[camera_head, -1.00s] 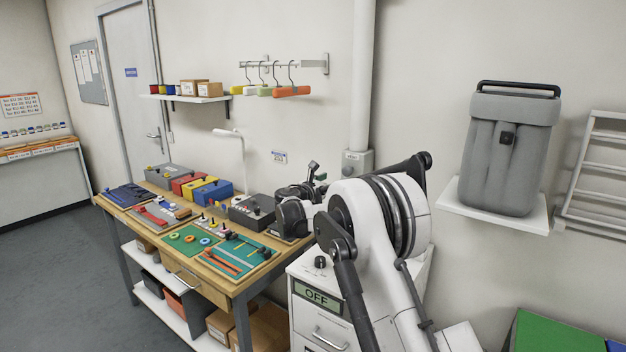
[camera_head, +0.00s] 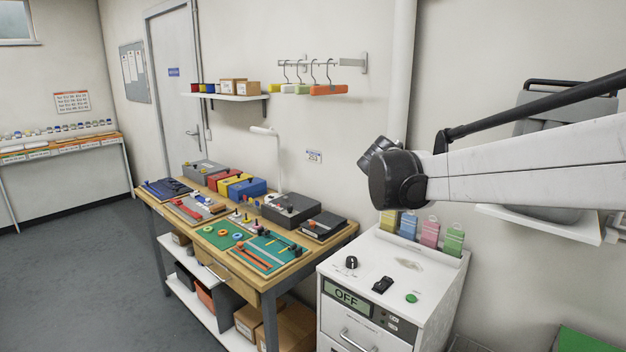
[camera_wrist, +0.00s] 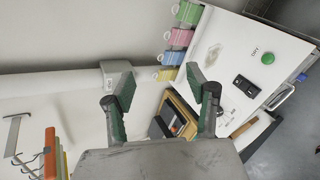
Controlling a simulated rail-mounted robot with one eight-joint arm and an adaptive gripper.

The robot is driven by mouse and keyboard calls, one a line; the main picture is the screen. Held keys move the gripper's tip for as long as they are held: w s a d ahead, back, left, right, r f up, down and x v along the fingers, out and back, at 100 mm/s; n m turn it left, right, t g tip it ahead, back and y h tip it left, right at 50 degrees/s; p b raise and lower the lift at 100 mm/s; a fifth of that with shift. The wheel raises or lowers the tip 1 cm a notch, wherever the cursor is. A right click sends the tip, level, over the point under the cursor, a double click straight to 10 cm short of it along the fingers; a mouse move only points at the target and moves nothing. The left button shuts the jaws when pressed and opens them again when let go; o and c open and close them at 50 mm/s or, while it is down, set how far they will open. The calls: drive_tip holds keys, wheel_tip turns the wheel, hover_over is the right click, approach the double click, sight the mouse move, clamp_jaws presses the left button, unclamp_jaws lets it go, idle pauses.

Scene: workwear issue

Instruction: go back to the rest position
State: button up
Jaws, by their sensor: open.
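My gripper shows in the wrist view (camera_wrist: 160,105). Its two dark fingers with green pads stand wide apart, and nothing is between them. In the head view my arm reaches in from the right edge, and its dark end joint is above the white cabinet (camera_head: 345,330). The gripper's fingers cannot be made out in the head view. In the wrist view the cabinet top (camera_wrist: 225,60) lies at the upper right, apart from the fingers.
A wooden workbench (camera_head: 262,284) with boxes and tool mats stands left of the cabinet. Colored tags (camera_head: 430,232) stand along the cabinet's back. A wall rail with hangers (camera_head: 325,62) and a shelf (camera_head: 225,96) are above the bench. A grey pack (camera_head: 540,105) is partly behind my arm.

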drive_tip(key=s+a+f+m+y+b, duration=0.1)
drive_tip(key=s+f+m, duration=0.4)
drive_tip(key=s, duration=0.8)
drive_tip(key=s+a+f+m+g+y+b, duration=0.1)
drive_tip(key=s+a+f+m+y, duration=0.2)
drive_tip(key=s, duration=1)
drive_tip(key=s+a+f+m+y+b, duration=0.1)
drive_tip(key=s+f+m, duration=0.5)
drive_tip(key=s, duration=0.7)
drive_tip(key=a+f+y, duration=0.1)
drive_tip(key=y, duration=0.1)
drive_tip(key=shift+f+m+g+y, duration=0.3)
drive_tip(key=shift+m+g, duration=0.1)
